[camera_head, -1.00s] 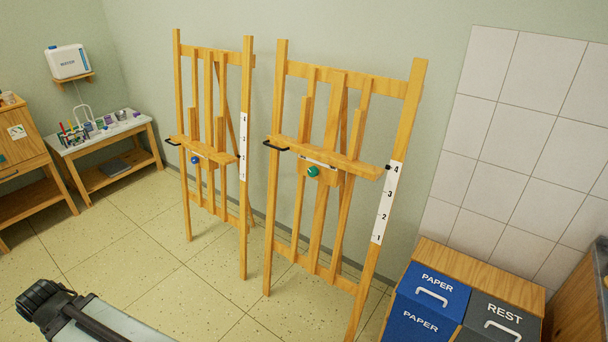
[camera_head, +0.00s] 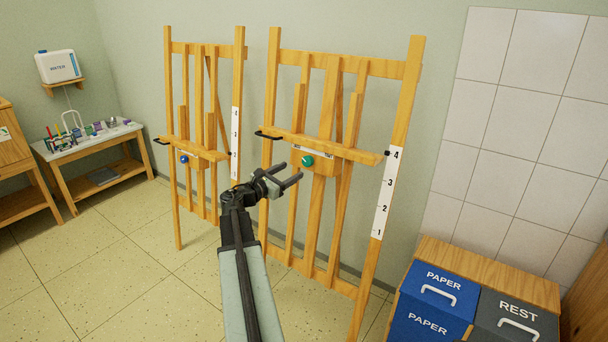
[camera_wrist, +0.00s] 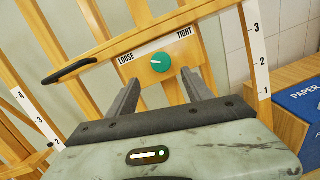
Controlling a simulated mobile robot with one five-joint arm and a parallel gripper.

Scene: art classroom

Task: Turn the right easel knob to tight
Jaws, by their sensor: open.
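The right easel (camera_head: 326,110) stands against the wall. Its green round knob (camera_head: 307,160) sits on a wooden block below the tray ledge. In the wrist view the knob (camera_wrist: 161,62) lies under a white label with LOOSE at left and TIGHT at right. A pale mark on the knob points up and left, towards the LOOSE side. My gripper (camera_head: 290,172) is open and empty, in front of the right easel, just left of and below the knob in the head view. In the wrist view its two fingers (camera_wrist: 160,92) stand apart, with the knob beyond and between them, seemingly untouched.
The left easel (camera_head: 203,130) with a blue knob (camera_head: 184,158) stands to the left. A black handle (camera_head: 268,136) sticks out at the right easel's ledge end. Paper (camera_head: 436,290) and rest (camera_head: 516,315) bins stand at the lower right. The left floor is clear.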

